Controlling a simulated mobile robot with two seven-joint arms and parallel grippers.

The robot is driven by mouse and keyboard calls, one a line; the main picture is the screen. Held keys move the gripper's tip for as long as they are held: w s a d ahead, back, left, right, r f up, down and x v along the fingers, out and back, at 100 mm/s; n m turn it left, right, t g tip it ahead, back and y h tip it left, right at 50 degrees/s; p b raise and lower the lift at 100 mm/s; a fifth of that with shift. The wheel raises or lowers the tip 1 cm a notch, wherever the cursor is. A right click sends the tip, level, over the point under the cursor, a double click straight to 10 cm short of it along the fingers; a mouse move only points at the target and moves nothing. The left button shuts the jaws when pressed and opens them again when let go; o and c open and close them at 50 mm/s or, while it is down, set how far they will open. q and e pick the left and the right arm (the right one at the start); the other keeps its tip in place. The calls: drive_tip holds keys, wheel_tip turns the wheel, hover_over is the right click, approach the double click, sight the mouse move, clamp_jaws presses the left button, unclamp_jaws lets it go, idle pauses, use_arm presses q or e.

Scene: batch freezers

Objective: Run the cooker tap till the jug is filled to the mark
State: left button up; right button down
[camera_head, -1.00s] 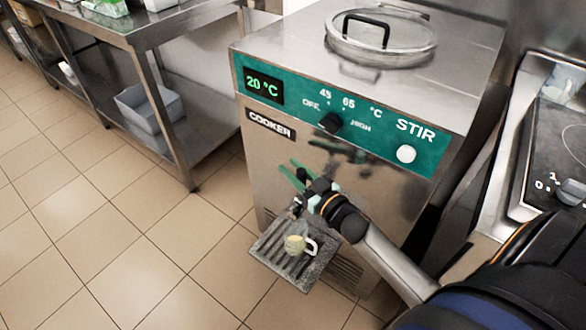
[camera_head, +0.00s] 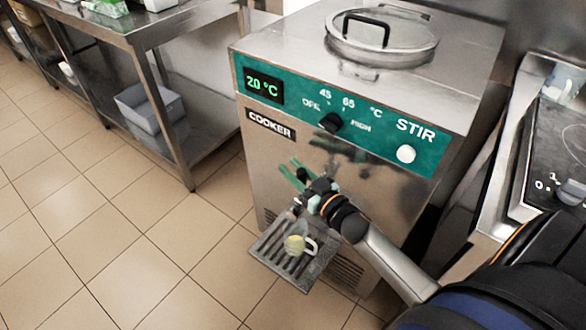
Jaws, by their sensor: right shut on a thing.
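The cooker (camera_head: 350,170) is a steel cabinet with a green panel, and its display reads 20 °C. The jug (camera_head: 298,245) stands on the drip tray (camera_head: 272,262) low at the cooker's front. It is small, with a white handle on its right and something pale yellow showing in it. Its mark cannot be made out. My right gripper (camera_head: 299,178) is at the cooker's front, above the jug, with its green fingers shut at the tap (camera_head: 303,175). The gripper mostly hides the tap. My left gripper is not in view.
A steel table with a lower shelf stands at the left, with a grey bin (camera_head: 148,107) on the shelf. A hob (camera_head: 560,140) is at the right. A round lid (camera_head: 381,36) covers the cooker's top. The tiled floor in front is clear.

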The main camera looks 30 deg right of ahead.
drive_tip(key=shift+a, duration=0.1)
idle(0.3)
drive_tip(key=a+n, duration=0.1)
drive_tip(key=s+a+n+b, duration=0.1)
drive_tip(key=n, duration=0.1)
drive_tip(key=shift+a+t, duration=0.1)
drive_tip(key=shift+t, duration=0.3)
drive_tip(key=c, duration=0.6)
unclamp_jaws()
drive_tip(key=s, duration=0.4)
drive_tip(key=s+d, duration=0.1)
drive_tip(key=s, duration=0.3)
drive_tip(key=s+f, duration=0.1)
drive_tip(key=s, duration=0.3)
drive_tip(key=shift+s+d, duration=0.2)
drive_tip(key=shift+d, duration=0.15)
